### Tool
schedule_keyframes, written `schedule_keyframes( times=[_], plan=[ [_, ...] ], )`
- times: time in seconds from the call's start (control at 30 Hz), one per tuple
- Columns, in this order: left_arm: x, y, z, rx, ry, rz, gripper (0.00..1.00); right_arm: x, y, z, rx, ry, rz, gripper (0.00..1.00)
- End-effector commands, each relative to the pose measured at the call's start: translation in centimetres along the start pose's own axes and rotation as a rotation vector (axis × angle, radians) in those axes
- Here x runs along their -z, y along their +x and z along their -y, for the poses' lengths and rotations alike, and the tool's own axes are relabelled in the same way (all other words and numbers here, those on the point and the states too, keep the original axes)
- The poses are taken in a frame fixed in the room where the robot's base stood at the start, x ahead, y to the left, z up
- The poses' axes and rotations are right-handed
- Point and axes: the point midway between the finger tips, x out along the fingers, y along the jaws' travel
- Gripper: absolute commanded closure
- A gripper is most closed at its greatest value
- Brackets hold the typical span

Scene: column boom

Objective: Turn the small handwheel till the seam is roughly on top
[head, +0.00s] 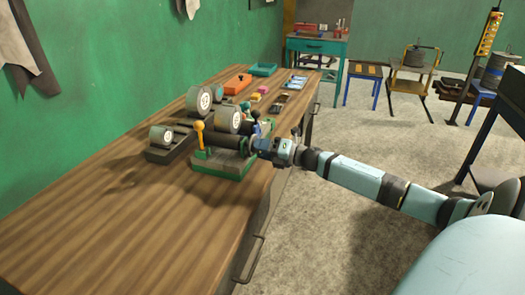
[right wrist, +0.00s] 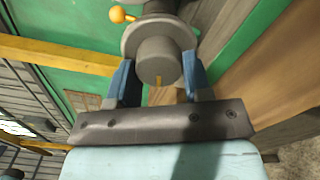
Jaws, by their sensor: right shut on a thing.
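A small fixture with a green base (head: 222,172) stands at the right edge of the wooden bench. It carries a dark horizontal roller (head: 228,142), with a grey handwheel (right wrist: 156,52) on its right end. My right gripper (head: 254,146) reaches in from the right and is shut on the handwheel. In the right wrist view its blue fingers (right wrist: 158,66) lie on either side of the round grey hub. I cannot make out a seam on the roller. My left gripper is out of view.
A yellow-knobbed lever (head: 199,126) rises at the fixture's left. Grey rollers on dark stands (head: 160,134) sit close behind and left. The bench's near left (head: 120,225) is clear.

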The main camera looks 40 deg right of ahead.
Motion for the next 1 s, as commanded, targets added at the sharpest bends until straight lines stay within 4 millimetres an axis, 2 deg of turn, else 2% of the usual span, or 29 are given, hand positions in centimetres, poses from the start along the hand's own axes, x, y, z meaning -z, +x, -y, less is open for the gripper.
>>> schedule_keyframes(
  times=[0.33,0.37,0.4,0.47,0.77,0.87,1.0],
  plan=[
    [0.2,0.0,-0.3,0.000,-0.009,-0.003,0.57,0.1,0.0,0.0,0.001,-0.001,-0.001,0.78],
    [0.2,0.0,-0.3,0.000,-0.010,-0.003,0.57,0.1,0.0,0.1,0.001,-0.001,-0.001,0.50],
    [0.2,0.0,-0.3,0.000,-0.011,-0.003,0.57,0.1,0.0,0.1,0.001,-0.001,-0.001,0.41],
    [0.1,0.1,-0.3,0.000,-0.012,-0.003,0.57,0.1,0.0,0.0,0.000,-0.001,-0.001,0.29],
    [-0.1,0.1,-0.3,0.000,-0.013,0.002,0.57,0.0,-0.1,0.0,0.000,-0.001,0.000,0.29],
    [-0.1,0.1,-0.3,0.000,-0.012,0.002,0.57,0.1,-0.7,0.1,0.001,-0.001,0.000,0.29],
    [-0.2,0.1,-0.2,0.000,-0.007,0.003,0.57,0.1,-2.4,0.2,0.004,0.000,-0.001,0.29]
  ],
)
